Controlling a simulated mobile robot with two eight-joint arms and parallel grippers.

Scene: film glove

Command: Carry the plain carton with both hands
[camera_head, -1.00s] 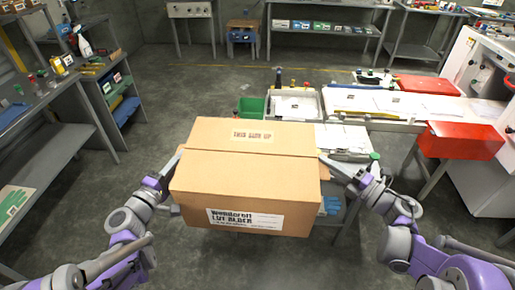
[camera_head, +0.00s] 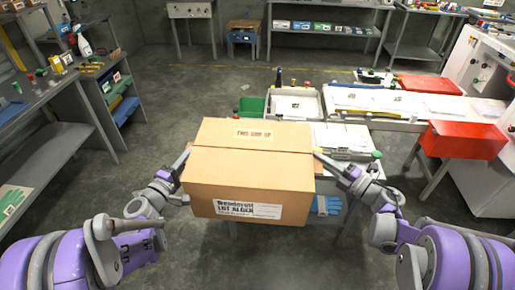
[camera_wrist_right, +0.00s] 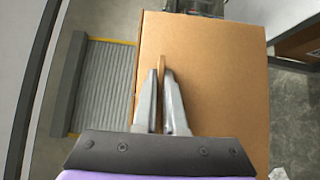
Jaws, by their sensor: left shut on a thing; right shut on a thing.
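The plain carton (camera_head: 250,165) is a closed brown box with a white printed label on its front and a small label on top. In the head view it is in the middle, upright and level, in front of a workbench. My left gripper (camera_head: 184,158) is at its left side and my right gripper (camera_head: 322,158) at its right side. In the right wrist view, my right gripper (camera_wrist_right: 161,75) is shut on a thin brown strip standing out from the carton's side (camera_wrist_right: 215,75). The left fingertips are mostly hidden by the carton.
Grey shelving (camera_head: 50,150) stands on the left. Open floor lies between.

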